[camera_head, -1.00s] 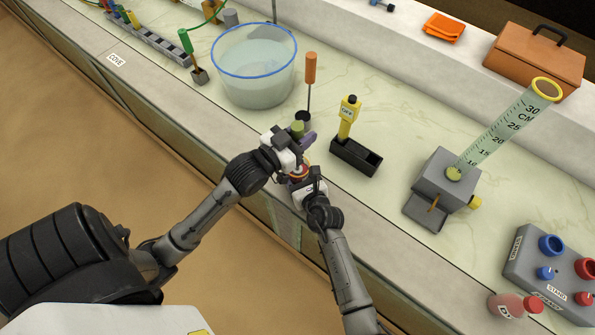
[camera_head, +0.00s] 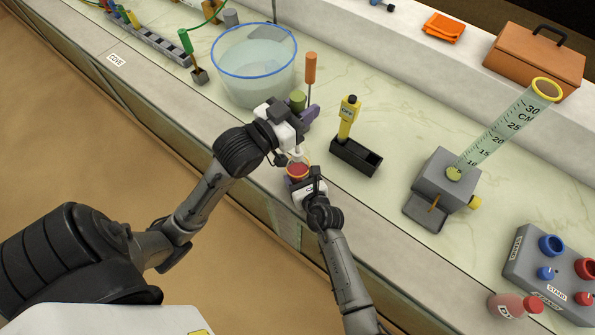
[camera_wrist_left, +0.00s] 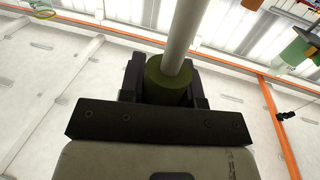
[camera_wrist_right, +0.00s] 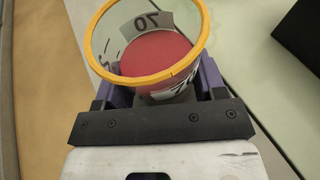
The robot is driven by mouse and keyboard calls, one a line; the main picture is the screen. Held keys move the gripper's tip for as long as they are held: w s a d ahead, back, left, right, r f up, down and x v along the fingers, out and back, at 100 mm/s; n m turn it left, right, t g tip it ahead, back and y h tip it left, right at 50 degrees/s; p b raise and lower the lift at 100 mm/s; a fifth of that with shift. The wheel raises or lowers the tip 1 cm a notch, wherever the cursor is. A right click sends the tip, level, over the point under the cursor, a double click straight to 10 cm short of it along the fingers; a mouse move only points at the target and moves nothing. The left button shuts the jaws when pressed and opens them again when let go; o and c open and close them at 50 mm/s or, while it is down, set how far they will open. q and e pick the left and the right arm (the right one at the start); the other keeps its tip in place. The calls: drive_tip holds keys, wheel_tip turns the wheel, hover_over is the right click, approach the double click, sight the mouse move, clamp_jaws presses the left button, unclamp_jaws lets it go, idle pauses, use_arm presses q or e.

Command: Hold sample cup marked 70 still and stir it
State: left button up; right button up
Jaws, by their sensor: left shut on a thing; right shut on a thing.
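The sample cup marked 70 (camera_wrist_right: 150,55) is clear with a yellow rim and red contents. My right gripper (camera_wrist_right: 157,90) is shut around it; in the head view the cup (camera_head: 298,170) is near the counter's front edge. My left gripper (camera_head: 300,115) is shut on a stirring rod with a green grip (camera_head: 298,98), higher than the cup. The rod's pale shaft (camera_head: 297,152) points down toward the cup. The green grip (camera_wrist_left: 168,80) and shaft also show in the left wrist view. No rod shows inside the cup in the right wrist view.
A clear water tub with a blue rim (camera_head: 252,75) stands behind my left gripper. An orange-handled tool (camera_head: 310,68) stands close by it. A black tray (camera_head: 356,156) with a yellow device (camera_head: 348,118) is to the right, then a grey block (camera_head: 445,180) with a tilted scale tube.

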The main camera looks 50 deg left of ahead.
use_arm(q)
drive_tip(key=shift+r, duration=0.35)
use_arm(e)
drive_tip(key=o, duration=0.8)
drive_tip(key=v, duration=1.2)
drive_tip(key=shift+s, duration=0.1)
